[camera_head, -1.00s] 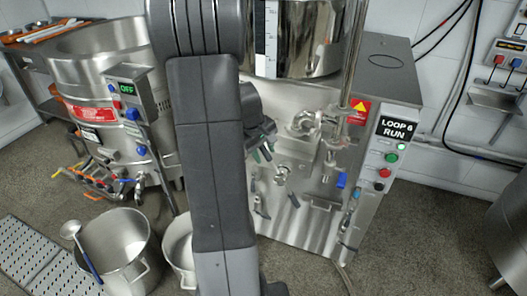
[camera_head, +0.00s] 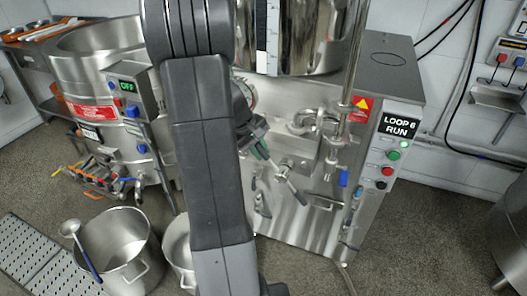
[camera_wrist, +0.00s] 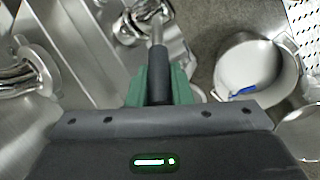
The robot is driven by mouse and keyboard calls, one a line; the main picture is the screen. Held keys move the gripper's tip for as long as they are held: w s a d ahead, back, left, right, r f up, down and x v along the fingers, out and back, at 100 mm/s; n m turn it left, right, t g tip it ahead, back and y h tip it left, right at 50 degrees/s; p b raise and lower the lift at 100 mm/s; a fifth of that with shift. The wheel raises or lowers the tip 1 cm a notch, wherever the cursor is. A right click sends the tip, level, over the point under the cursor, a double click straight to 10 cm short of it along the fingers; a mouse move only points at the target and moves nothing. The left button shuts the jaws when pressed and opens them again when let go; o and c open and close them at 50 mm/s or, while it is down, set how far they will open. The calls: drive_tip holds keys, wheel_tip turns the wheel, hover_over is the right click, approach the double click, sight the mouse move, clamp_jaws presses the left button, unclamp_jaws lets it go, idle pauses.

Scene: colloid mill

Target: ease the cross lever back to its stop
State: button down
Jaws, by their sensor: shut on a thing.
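The cross lever (camera_head: 292,183) is on the steel front of the mill. One bar slants down to the right from its hub and ends in a dark grip. My gripper (camera_head: 260,150) is at the upper left of the hub, partly hidden behind my arm. In the wrist view my gripper's green fingers (camera_wrist: 158,88) are shut around a black grip (camera_wrist: 158,70) on a metal rod (camera_wrist: 156,32) of the lever. The rod runs up to the metal hub (camera_wrist: 148,12). The lever's stop cannot be made out.
Steel pipe fittings (camera_head: 312,122) and a blue-handled valve (camera_head: 344,179) are right of the lever. The control panel (camera_head: 394,155) has green and red buttons. A steel pot with a ladle (camera_head: 118,250) stands on the floor at left. Floor at front right is clear.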

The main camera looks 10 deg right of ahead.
drive_tip(key=shift+w+a+f+n+g+h+b, duration=0.1)
drive_tip(key=shift+w+a+f+g+h+b, duration=0.2)
drive_tip(key=shift+f+h, duration=0.3)
drive_tip(key=shift+w+a+f+n+g+h+b, duration=0.1)
drive_tip(key=shift+w+a+f+g+h+b, duration=0.1)
drive_tip(key=shift+a+f+g+h, duration=0.3)
drive_tip(key=shift+w+a+f+n+g+h+b, duration=0.1)
drive_tip(key=shift+w+a+f+g+h+b, duration=0.15)
drive_tip(key=shift+f+h, duration=0.4)
drive_tip(key=shift+s, duration=0.1)
drive_tip(key=c, duration=1.3)
unclamp_jaws()
drive_tip(key=p+v, duration=0.1)
drive_tip(key=v, duration=1.3)
drive_tip(key=shift+f, duration=0.15)
